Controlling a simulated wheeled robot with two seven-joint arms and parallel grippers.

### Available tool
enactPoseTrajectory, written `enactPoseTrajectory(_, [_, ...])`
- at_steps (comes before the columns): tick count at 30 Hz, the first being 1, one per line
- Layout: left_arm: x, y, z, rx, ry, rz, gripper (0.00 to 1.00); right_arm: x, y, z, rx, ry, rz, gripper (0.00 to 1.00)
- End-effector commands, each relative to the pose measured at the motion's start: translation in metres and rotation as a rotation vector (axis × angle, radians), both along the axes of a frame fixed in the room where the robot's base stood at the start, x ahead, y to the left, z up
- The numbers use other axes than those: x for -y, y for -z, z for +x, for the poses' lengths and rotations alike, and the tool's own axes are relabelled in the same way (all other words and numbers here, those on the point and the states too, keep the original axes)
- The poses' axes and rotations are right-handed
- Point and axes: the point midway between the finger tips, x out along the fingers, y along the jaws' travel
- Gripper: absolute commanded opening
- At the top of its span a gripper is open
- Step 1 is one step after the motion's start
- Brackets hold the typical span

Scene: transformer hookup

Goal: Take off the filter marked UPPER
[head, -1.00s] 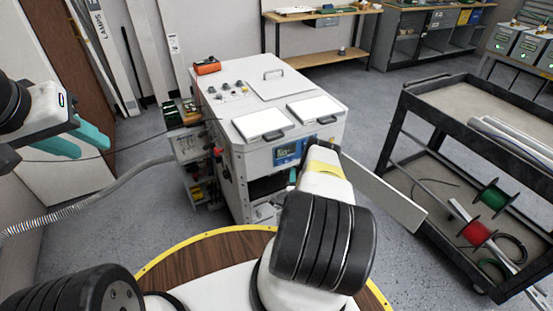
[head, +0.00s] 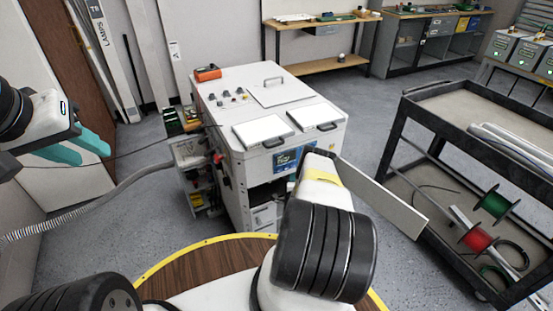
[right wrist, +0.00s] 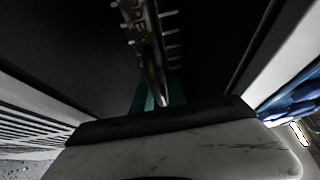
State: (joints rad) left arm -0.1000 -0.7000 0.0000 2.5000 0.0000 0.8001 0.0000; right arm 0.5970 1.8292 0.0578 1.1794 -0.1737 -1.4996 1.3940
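My right arm reaches to the open front bay (head: 261,193) of a white cabinet (head: 237,185); its wrist hides the gripper in the head view. In the right wrist view, the teal fingers of my right gripper (right wrist: 160,97) show in a dark space. A metal strip or bar (right wrist: 151,55) with partly readable lettering passes in front of them. I cannot tell if they hold it, and the marking UPPER is not clearly readable. My left gripper (head: 80,146) has its teal fingers apart and empty, left of the cabinet.
A flat door panel (head: 383,198) stands open at the cabinet's right front. A black cart (head: 455,120) with green and red spools stands at right. A grey corrugated hose (head: 100,205) runs to the cabinet's left side. Floor between cabinet and cart is clear.

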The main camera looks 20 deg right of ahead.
Motion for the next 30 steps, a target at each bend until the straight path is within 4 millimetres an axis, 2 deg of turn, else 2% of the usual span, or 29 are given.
enactPoseTrajectory(3, [0.0,0.0,0.0,0.0,0.0,0.0,0.36,0.0,0.0,0.0,0.0,0.0,0.0,0.0])
enactPoseTrajectory(4, [0.0,0.0,0.0,0.0,0.0,0.0,0.36,0.0,0.0,0.0,0.001,0.0,0.0,0.16])
enactPoseTrajectory(6, [0.0,0.0,0.0,0.0,0.0,0.0,0.36,0.0,0.0,0.0,0.001,0.0,0.0,0.02])
enactPoseTrajectory(7, [0.0,0.0,0.0,0.0,0.0,0.0,0.36,0.0,0.0,0.0,0.001,0.0,0.0,0.0])
enactPoseTrajectory(30, [0.0,0.0,0.0,0.0,0.0,0.0,0.36,0.001,0.0,-0.012,0.0,-0.001,0.0,0.0])
